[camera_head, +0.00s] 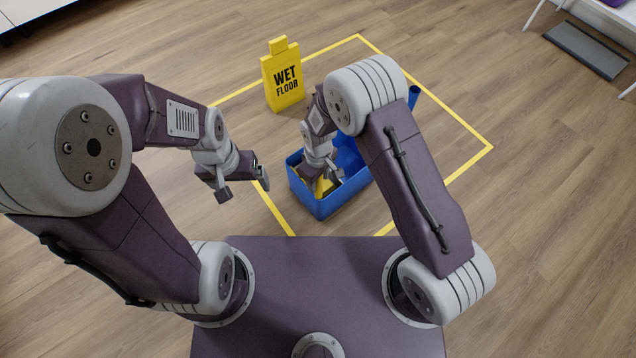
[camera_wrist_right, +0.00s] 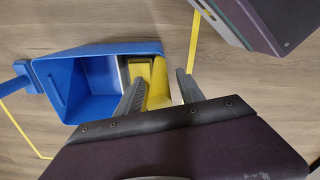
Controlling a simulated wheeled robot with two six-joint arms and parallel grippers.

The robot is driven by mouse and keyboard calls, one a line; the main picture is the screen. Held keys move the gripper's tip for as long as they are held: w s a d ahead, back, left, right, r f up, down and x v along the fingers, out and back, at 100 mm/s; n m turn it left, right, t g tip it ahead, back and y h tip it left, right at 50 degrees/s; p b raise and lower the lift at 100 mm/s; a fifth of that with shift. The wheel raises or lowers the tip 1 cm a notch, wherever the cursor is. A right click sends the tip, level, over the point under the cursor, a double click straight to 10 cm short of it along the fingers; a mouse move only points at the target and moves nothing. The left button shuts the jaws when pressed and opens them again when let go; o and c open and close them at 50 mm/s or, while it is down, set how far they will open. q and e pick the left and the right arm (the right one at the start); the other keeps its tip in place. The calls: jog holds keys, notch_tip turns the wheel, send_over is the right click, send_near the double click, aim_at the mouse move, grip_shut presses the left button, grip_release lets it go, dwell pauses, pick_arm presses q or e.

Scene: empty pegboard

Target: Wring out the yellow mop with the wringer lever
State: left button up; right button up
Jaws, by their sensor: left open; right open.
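The blue mop bucket (camera_head: 322,209) stands on the floor in front of my base; it also shows in the right wrist view (camera_wrist_right: 84,112). The yellow mop (camera_wrist_right: 159,78) sits at one end of the bucket, and a little yellow shows in the head view (camera_head: 321,187). A blue bar (camera_head: 414,96), likely the wringer lever, sticks up behind my right arm, mostly hidden. My right gripper (camera_head: 325,184) is open over the bucket, its fingers (camera_wrist_right: 158,90) on either side of the yellow mop; I cannot tell if they touch it. My left gripper (camera_head: 243,190) is open and empty, left of the bucket.
A yellow wet floor sign (camera_head: 284,79) stands behind the bucket. Yellow tape (camera_head: 466,170) marks a square on the wood floor around both. A grey mat (camera_head: 585,49) and a white table (camera_head: 606,10) are at the far right. Floor left of the bucket is clear.

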jog(key=shift+f, duration=0.1)
grip_shut()
dwell(1.4)
